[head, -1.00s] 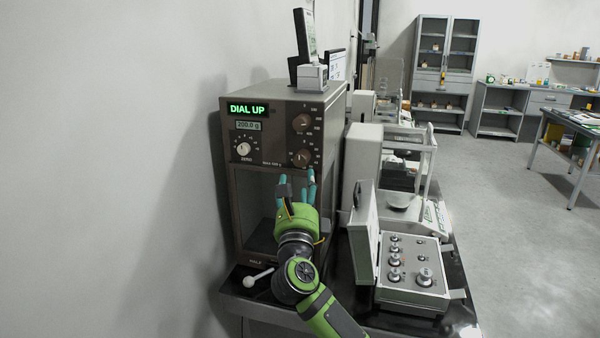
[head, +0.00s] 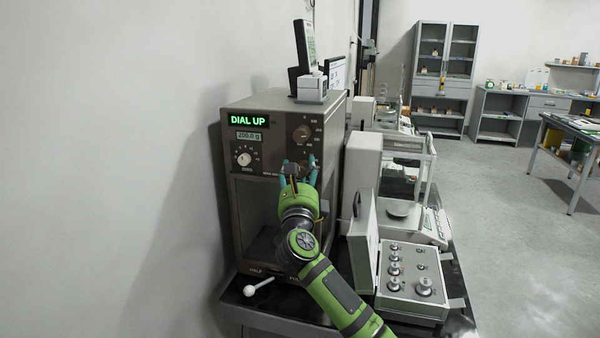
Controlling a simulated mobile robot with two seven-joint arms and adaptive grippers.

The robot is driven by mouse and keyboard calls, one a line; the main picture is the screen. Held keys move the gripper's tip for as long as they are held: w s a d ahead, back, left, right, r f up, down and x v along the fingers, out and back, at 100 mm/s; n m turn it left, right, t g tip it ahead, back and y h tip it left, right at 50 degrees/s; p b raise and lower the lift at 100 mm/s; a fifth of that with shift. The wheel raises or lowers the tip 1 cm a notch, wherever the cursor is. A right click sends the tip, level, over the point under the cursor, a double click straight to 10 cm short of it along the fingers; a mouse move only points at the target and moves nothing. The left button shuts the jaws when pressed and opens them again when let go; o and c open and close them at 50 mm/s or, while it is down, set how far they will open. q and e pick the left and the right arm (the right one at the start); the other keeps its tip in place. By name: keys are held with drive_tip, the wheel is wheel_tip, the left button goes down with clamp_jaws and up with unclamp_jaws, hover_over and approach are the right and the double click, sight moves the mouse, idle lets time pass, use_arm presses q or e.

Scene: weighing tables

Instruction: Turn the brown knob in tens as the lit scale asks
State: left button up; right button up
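The brown balance (head: 222,180) stands against the wall at the left. Its green sign (head: 248,120) is lit and reads "DIAL UP", and a small display (head: 249,135) under it appears to read 200.0 g. The upper brown knob (head: 301,134) is in plain view on the right of its panel. The lower brown knob is mostly hidden behind my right gripper (head: 299,163). This gripper points up at it with its teal fingers apart, one on either side of the knob's place. I cannot tell whether they touch it. My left gripper is out of view.
A pale zero knob (head: 243,159) is on the panel's left. A white-ended lever (head: 250,290) sticks out low at the front. An open weight box (head: 408,300) and a pale balance (head: 360,170) stand close on the right. Open floor lies farther right.

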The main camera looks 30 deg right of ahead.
drive_tip(key=shift+r, duration=0.1)
drive_tip(key=c, duration=0.9)
drive_tip(key=shift+c, duration=0.2)
